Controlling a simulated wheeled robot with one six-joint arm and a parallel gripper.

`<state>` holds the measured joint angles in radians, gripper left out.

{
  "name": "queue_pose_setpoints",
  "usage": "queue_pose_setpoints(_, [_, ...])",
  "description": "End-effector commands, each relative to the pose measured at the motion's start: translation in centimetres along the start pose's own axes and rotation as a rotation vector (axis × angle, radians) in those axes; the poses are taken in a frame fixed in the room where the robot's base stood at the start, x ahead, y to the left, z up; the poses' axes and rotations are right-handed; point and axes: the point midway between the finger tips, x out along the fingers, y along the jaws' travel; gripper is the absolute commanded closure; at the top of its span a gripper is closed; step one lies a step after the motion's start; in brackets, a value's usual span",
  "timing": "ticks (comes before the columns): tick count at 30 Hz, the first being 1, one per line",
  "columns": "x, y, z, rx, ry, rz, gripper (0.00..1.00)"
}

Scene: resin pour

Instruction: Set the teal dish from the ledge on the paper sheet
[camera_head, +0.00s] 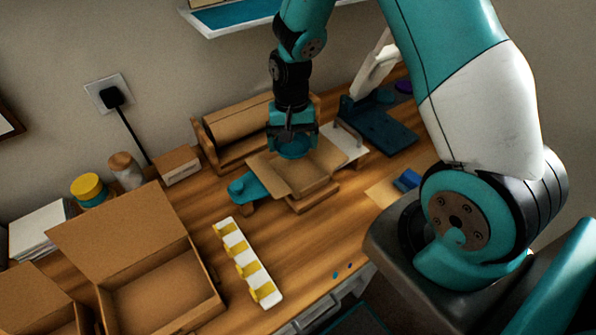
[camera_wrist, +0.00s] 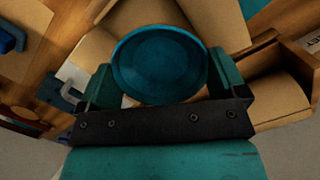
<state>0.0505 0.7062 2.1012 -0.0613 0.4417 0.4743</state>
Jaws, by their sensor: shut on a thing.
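My gripper (camera_head: 292,137) is shut on the teal dish (camera_head: 294,150), holding it above an open cardboard box with spread flaps (camera_head: 325,158). In the wrist view the round dish (camera_wrist: 160,62) sits between the two fingers and hides what lies directly below it. A flat tan sheet (camera_head: 378,194), which looks like the paper sheet, lies on the bench to the right of the box, with a blue object (camera_head: 407,180) at its edge. The wall ledge (camera_head: 222,29) is at the top, partly cut off.
A brown paper roll in a holder (camera_head: 238,128) stands behind the box. A teal piece (camera_head: 247,187) is left of it. A white strip with yellow parts (camera_head: 247,262) and a large open carton (camera_head: 160,285) are at front left. A dark blue stand (camera_head: 378,125) is behind right.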

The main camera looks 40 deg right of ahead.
Motion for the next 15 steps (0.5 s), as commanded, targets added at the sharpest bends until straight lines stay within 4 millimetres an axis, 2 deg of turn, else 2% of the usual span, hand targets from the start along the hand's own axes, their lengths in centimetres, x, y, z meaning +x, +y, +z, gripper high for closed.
queue_pose_setpoints(3, [-3.3, 0.1, -0.8, 0.333, 0.013, -0.055, 0.35])
queue_pose_setpoints(9, [-8.3, 0.9, -0.7, 0.800, -0.003, -0.118, 0.35])
queue_pose_setpoints(15, [-10.6, 1.5, -0.3, 1.031, -0.019, -0.142, 0.35])
